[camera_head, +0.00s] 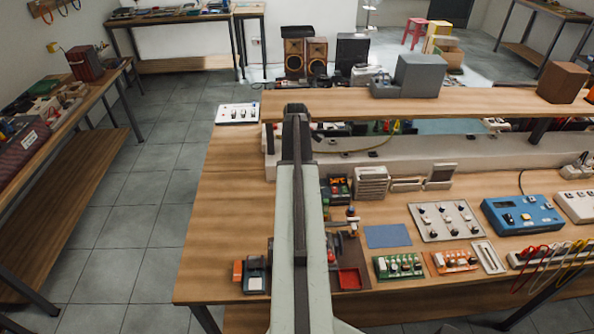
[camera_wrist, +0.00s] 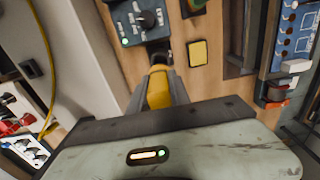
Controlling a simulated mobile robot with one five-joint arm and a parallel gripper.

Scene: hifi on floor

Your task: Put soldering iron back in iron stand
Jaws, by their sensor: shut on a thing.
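My gripper (camera_wrist: 160,80) is shut on a yellow-handled tool, seemingly the soldering iron (camera_wrist: 158,91), in the wrist view. The yellow handle sits between the two grey fingers, and its dark front end points toward the top of the picture. A dark control box with a knob and a green light (camera_wrist: 139,22) lies just beyond it. A yellow pad in a dark frame (camera_wrist: 197,52) lies to the right of the tool's front end. I cannot make out the iron stand for certain. In the head view my arm hides the gripper and the tool.
The wooden workbench (camera_head: 225,210) carries a blue device (camera_head: 522,215), a grey knob panel (camera_head: 445,221), a blue mat (camera_head: 387,236) and green and orange boards. A raised shelf (camera_head: 480,108) runs along its back. Tiled floor (camera_head: 120,200) is free to the left.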

